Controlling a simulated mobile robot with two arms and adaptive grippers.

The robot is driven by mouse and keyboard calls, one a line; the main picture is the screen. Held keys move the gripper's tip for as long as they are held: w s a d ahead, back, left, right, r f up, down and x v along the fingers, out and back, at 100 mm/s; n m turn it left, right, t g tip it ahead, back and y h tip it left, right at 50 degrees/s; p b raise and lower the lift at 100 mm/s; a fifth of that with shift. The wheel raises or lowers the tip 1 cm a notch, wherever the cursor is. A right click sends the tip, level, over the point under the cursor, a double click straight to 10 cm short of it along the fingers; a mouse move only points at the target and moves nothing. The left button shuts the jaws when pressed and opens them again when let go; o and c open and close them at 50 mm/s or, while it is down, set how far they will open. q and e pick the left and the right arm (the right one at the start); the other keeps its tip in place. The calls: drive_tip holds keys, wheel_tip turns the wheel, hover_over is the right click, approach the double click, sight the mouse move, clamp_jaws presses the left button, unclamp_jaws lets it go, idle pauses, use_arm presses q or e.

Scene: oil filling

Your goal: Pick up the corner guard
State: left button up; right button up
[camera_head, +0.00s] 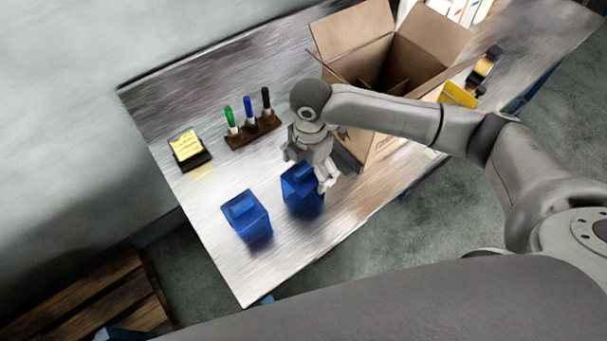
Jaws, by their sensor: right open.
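I cannot tell for sure which thing is the corner guard. A small yellow angled piece (458,95) beside the right side of the cardboard box may be it, and my right arm passes close in front of it. My right gripper (326,181) is open and points down at the near blue container (301,197), overlapping its right side in the picture. I cannot tell whether they touch. A second blue container (245,215) stands to the left. My left gripper is out of view.
An open cardboard box (384,150) stands on the metal table (200,215), partly behind my right arm. A marker holder (254,134) and yellow notes (187,146) lie left. A tape dispenser (485,66) stands right of the box. The table's front left is clear.

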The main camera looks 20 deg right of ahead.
wheel_tip(320, 180, down, 4)
drive_tip(key=shift+s+r+p, duration=0.1)
drive_tip(key=shift+p, duration=0.35)
drive_tip(key=shift+c, duration=0.8)
drive_tip(key=shift+a, duration=0.1)
drive_tip(key=c, duration=0.9)
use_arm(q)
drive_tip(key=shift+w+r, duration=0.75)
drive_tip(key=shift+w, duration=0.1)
